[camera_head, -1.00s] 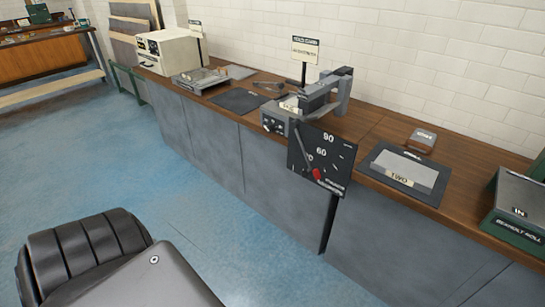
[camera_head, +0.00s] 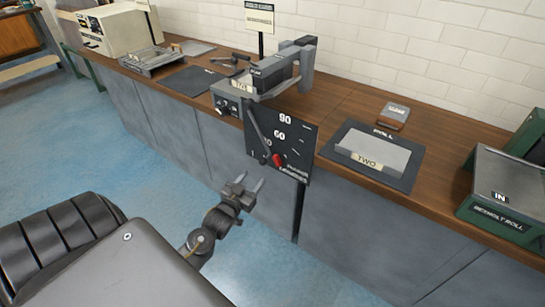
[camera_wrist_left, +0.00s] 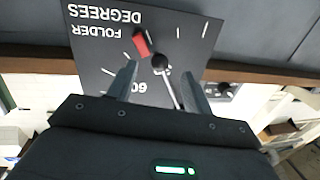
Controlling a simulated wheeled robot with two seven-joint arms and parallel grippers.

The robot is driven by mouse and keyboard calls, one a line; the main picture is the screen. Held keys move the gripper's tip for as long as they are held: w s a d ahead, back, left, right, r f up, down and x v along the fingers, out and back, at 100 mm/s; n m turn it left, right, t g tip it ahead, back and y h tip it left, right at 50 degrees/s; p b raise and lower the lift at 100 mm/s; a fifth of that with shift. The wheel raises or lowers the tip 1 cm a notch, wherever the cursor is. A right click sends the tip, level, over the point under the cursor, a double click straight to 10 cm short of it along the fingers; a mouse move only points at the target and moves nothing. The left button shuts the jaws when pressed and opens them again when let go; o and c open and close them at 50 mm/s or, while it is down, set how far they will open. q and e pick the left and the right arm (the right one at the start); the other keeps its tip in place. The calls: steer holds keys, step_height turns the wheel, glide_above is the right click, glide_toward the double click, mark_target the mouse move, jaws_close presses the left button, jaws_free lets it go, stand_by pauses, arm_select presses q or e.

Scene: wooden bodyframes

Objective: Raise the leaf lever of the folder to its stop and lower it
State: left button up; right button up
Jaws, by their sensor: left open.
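The folder (camera_head: 236,101) stands on the bench with a grey clamp-like head. A black degree board (camera_head: 290,140) marked 60 and 90 hangs at the bench front below it. A grey lever rod (camera_head: 259,130) slants across the board's left side, and a red piece (camera_head: 277,160) sits near the rod's lower end. My left gripper (camera_head: 250,183) is open and empty, below and in front of the board. Contact is not visible.
A green roll machine (camera_head: 505,195) stands at far right. A dark mat (camera_head: 195,80) and white box (camera_head: 120,30) are left. Floor in front is clear.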

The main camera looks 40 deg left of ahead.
mark_target(265, 158)
arm_select(q)
steer(key=w, duration=0.3)
steer(key=w+a+r, duration=0.1)
steer(key=w, duration=0.2)
steer(key=w+a, duration=0.1)
steer(key=w, duration=0.2)
steer(key=shift+w+r, duration=0.25)
steer(key=shift+w, duration=0.4)
steer(key=shift+w+a, duration=0.1)
steer(key=shift+w, duration=0.15)
steer(key=shift+c, duration=1.6)
steer(key=c, duration=0.5)
jaws_close()
arm_select(e)
steer(key=shift+s+d+f, duration=0.1)
steer(key=shift+s+d, duration=0.1)
steer(key=shift+d, duration=0.15)
